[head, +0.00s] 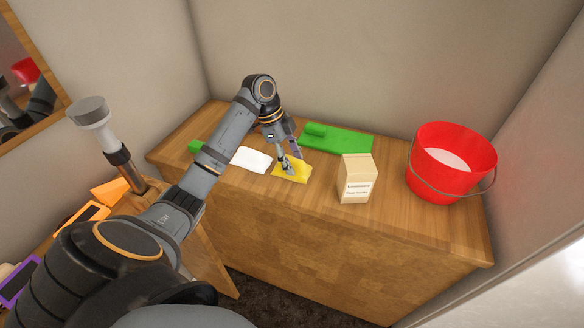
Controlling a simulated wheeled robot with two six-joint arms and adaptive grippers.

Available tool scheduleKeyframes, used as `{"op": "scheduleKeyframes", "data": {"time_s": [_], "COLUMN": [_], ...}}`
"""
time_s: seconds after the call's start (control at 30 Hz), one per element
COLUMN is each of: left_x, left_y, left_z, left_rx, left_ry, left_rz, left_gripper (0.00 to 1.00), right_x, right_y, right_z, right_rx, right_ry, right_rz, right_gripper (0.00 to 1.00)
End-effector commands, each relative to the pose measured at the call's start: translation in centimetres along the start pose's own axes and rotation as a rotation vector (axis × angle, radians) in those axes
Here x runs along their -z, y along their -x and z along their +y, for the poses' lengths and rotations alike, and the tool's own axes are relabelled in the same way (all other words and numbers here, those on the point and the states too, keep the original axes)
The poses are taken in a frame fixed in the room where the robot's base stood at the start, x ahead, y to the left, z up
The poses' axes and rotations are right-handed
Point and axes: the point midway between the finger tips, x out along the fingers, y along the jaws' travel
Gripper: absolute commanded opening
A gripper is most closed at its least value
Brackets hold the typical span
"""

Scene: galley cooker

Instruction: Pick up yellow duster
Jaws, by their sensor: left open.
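The yellow duster (299,173) lies on the wooden counter (389,221), near the middle of its top. My left gripper (288,168) is open and points down at the duster, with its fingertips over or at the cloth. I cannot tell whether the fingers touch it. The gripper covers part of the duster's left and upper side. My right gripper does not show.
A cream carton (356,180) stands to the right. A red bucket (437,185) with a wire handle stands at the right end.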

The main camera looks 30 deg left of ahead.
Motion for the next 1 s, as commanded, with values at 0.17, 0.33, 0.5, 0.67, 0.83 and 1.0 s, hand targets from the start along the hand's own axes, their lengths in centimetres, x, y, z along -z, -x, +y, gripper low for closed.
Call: {"op": "scheduleKeyframes", "data": {"time_s": [0.17, 0.33, 0.5, 0.67, 0.83, 1.0], "left_x": [0.0, 0.0, 0.0, 0.0, 0.2, 1.5], "left_y": [0.1, 0.1, 0.1, 0.1, 0.7, 3.6], "left_z": [0.0, 0.0, 0.0, 0.0, -0.1, -0.1], "left_rx": [0.0, 0.0, 0.0, 0.0, 0.002, 0.002], "left_ry": [0.0, 0.0, 0.0, 0.0, -0.002, -0.001], "left_rz": [0.0, 0.0, 0.0, 0.0, 0.0, 0.0], "left_gripper": [0.4, 0.17, 0.0, 0.0, 0.0, 0.0], "right_x": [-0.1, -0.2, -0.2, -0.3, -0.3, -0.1], "right_y": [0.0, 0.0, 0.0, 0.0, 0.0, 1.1], "right_z": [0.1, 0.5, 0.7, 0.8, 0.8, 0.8], "right_rx": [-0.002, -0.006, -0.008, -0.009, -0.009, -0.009], "right_ry": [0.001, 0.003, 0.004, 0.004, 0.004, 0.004], "right_rz": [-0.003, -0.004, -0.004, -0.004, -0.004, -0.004], "right_gripper": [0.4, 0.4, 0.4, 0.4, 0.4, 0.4]}}
